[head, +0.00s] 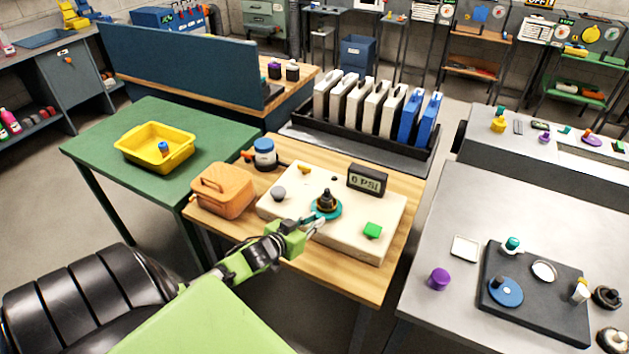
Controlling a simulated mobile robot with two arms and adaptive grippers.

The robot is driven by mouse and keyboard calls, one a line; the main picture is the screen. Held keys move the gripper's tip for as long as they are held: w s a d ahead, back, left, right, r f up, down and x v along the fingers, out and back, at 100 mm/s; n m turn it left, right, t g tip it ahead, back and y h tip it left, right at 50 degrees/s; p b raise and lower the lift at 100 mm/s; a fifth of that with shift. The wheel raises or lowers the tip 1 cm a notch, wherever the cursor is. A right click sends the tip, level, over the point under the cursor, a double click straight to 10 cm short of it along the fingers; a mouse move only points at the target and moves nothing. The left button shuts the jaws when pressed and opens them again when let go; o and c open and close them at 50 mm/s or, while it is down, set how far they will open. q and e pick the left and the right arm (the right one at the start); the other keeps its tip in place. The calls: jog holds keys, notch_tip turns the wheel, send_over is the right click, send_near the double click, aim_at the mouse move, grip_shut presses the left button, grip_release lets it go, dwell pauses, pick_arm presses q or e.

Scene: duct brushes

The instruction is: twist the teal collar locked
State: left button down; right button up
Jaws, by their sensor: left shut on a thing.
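The teal collar (327,210) is a flat ring around a dark, stepped fitting (326,199) that stands upright on a cream board (384,210) on the wooden table. My left gripper (317,224) reaches in from the lower left and is shut on the near edge of the collar. Its fingertips are small in view and partly cover that edge. I cannot tell the collar's turn angle. My right gripper is not in view.
A black rack (410,152) stands behind.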

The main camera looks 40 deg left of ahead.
pick_arm(q)
jog(key=shift+r, duration=0.1)
jog(key=c, duration=2.3)
grip_release()
jog(key=shift+o, duration=1.4)
jog(key=shift+w, duration=0.1)
jog(key=v, duration=1.2)
jog(key=shift+w, duration=0.1)
